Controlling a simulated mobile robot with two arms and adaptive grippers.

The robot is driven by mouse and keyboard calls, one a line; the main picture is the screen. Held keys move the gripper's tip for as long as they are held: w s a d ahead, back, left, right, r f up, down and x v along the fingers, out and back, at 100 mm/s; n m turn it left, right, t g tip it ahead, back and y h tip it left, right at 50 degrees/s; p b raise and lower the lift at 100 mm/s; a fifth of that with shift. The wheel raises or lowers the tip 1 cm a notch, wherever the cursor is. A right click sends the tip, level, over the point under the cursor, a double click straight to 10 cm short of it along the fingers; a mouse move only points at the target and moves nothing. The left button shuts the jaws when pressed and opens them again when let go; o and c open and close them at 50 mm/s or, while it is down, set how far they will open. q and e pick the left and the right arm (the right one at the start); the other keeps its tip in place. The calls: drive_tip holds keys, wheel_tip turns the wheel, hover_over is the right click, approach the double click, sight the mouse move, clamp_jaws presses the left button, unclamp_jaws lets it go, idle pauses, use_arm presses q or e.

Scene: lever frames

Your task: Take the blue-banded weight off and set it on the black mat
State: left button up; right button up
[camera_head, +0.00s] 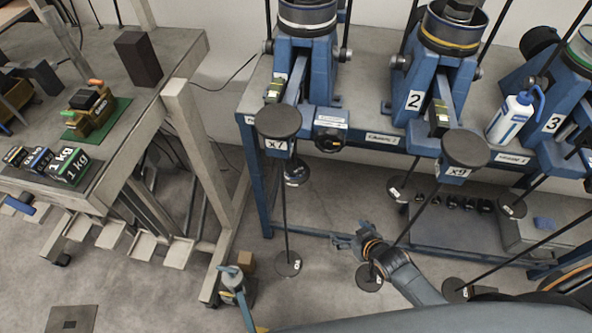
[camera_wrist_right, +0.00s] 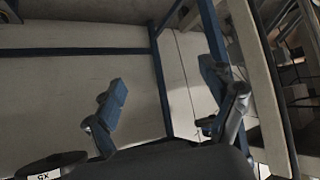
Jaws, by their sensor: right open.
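On the left bench, a black block with a blue band (camera_head: 38,160) sits in a row between a yellow-marked block (camera_head: 15,156) and a green block marked 1 kg (camera_head: 68,164). A dark mat (camera_head: 94,174) shows at the row's right side. My right gripper (camera_head: 352,237) is open and empty, low in front of the lever frames and well apart from the blocks. Its parted blue fingers also show in the right wrist view (camera_wrist_right: 162,85), with nothing between them. I cannot make out my left gripper.
Blue lever frames (camera_head: 415,95) stand on the back bench, with dark discs (camera_head: 278,121) at their front ends and rods hanging down close to my right gripper. A white bottle (camera_head: 510,117) stands between two frames. A grey bucket (camera_head: 236,284) stands by the left bench leg.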

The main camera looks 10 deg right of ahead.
drive_tip(key=w+a+r+t+y, duration=0.25)
drive_tip(key=w+r, duration=0.25)
drive_tip(key=r, duration=0.5)
drive_tip(key=n+b, duration=0.1)
drive_tip(key=b, duration=0.1)
approach(297, 168)
drive_tip(key=shift+t+y, duration=0.35)
drive_tip(key=shift+t, duration=0.1)
drive_tip(key=shift+f+x, duration=0.2)
drive_tip(key=shift+x, duration=2.15)
drive_tip(key=shift+f+x, duration=0.25)
drive_tip(key=shift+x, duration=2.1)
drive_tip(key=shift+s+d, duration=0.2)
drive_tip(key=shift+c, duration=0.2)
drive_tip(key=c, duration=1.4)
drive_tip(key=shift+r, duration=0.15)
